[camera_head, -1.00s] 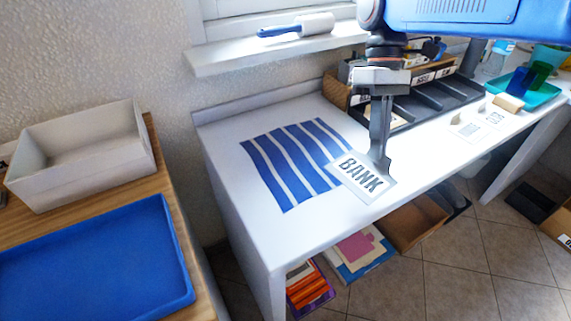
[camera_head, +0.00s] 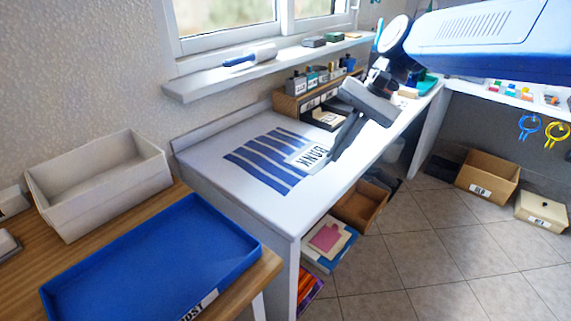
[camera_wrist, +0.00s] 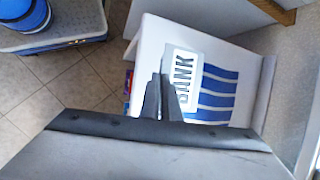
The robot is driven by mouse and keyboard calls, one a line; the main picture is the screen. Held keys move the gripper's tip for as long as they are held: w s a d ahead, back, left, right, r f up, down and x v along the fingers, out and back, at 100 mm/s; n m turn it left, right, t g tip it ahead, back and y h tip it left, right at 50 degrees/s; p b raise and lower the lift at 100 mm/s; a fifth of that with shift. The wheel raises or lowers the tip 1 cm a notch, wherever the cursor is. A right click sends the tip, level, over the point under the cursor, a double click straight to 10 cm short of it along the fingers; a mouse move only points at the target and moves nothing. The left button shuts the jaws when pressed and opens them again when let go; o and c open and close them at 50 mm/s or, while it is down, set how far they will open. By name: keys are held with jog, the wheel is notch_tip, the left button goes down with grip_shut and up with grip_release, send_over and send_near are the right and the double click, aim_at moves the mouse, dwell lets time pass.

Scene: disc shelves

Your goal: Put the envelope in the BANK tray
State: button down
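The envelope (camera_head: 306,158) is a flat white rectangle marked BANK, over the right edge of the blue-striped patch on the white desk. My gripper (camera_head: 334,157) is at its right edge, with the fingers close together. In the wrist view, the narrow fingers of my gripper (camera_wrist: 161,78) overlap the left edge of the envelope (camera_wrist: 187,64) and appear shut on it. I cannot tell whether it clears the desk. No tray label reading BANK is legible in these views.
A blue tray (camera_head: 95,275) with a partly cut-off label stands on the wooden table at left, below a white bin (camera_head: 98,190). A labelled organiser (camera_head: 295,100) stands at the back of the white desk (camera_head: 215,180). Open boxes (camera_head: 362,205) lie beneath.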

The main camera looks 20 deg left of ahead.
send_near(324, 196)
jog(key=x, duration=0.5)
dwell(0.4)
jog(key=c, duration=2)
grip_release()
jog(key=shift+f, duration=0.1)
jog(key=v, duration=1.2)
